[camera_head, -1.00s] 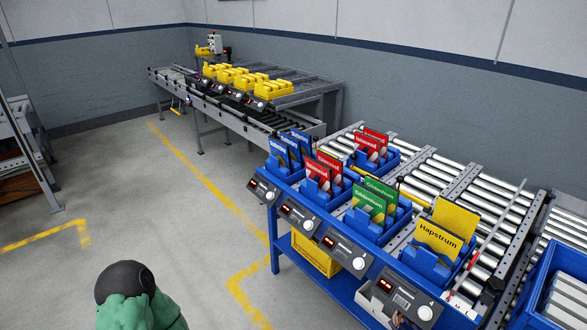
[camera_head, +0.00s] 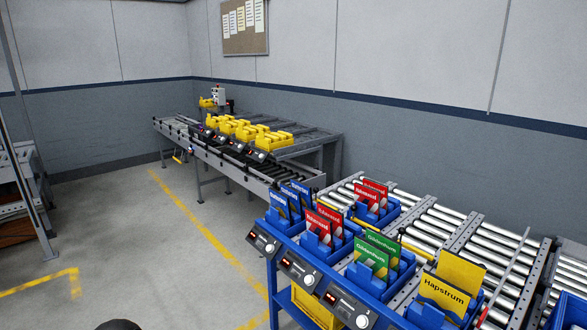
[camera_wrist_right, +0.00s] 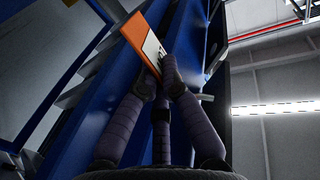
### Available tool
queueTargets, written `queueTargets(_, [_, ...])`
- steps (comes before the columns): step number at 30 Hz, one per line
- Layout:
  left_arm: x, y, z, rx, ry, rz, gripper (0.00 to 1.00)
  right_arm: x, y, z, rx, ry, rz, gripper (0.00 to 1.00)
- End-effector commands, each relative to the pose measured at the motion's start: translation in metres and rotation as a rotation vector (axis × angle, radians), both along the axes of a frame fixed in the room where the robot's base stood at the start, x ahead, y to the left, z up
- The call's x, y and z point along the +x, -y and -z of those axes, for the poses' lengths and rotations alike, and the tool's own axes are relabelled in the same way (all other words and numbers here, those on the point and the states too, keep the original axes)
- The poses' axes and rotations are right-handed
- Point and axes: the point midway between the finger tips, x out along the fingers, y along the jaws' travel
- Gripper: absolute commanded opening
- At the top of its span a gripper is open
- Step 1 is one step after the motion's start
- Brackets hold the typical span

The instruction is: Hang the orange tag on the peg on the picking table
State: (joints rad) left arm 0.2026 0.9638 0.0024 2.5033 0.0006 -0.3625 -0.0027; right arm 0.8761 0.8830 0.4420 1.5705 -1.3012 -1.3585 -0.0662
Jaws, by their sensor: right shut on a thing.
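The orange tag (camera_wrist_right: 137,33) shows in the right wrist view, with an orange border and a white printed face, tilted. I cannot make out the peg for certain. Neither gripper shows in the head view.
Blue bins of cards stand on the picking table, including a yellow Hapstrum card (camera_head: 440,295). Metal rollers (camera_head: 425,217) run behind them. A conveyor with yellow bins (camera_head: 270,142) stands farther back.

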Motion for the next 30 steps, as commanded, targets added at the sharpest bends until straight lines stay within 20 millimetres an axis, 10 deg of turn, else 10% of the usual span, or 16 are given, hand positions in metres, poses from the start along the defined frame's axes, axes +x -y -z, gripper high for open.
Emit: queueTargets(30, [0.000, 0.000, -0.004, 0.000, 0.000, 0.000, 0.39, -0.009, -0.011, -0.003, 0.000, 0.000, 0.000, 0.00])
